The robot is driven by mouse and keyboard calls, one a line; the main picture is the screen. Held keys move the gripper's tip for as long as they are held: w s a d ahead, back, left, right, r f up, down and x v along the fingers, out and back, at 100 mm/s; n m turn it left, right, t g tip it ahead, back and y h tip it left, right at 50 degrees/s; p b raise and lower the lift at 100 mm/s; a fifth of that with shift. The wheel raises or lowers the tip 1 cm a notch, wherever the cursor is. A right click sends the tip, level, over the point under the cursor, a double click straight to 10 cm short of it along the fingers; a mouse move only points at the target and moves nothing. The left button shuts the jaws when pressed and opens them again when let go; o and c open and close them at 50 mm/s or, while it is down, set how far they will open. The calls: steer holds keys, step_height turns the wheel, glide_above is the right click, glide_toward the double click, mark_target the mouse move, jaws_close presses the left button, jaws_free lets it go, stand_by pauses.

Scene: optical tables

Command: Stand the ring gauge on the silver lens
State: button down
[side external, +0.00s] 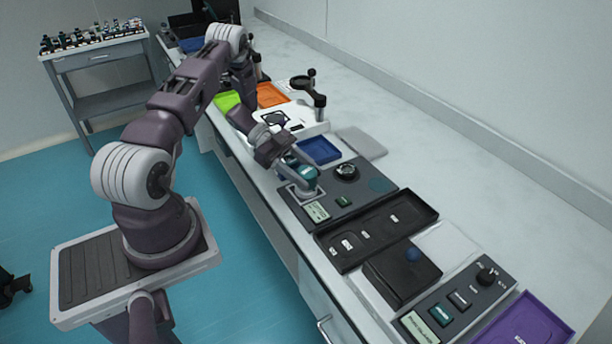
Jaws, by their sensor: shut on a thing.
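My gripper (299,166) reaches down over the dark instrument panel in the middle of the bench. It is shut on a teal, rounded thing (307,177), which looks like the ring gauge. Its fingers partly cover that thing, and its hole cannot be made out. The thing is above or on a small silver-grey plate (294,194); whether they touch cannot be told.
A blue tray (318,150) and a black stand (318,105) are behind. Bench surface at right is clear.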

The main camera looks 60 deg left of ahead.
steer(key=shift+f, duration=0.25)
steer(key=shift+f, duration=0.2)
steer(key=c, duration=0.7)
jaws_free()
steer(key=shift+o, duration=0.2)
steer(key=shift+r, duration=0.1)
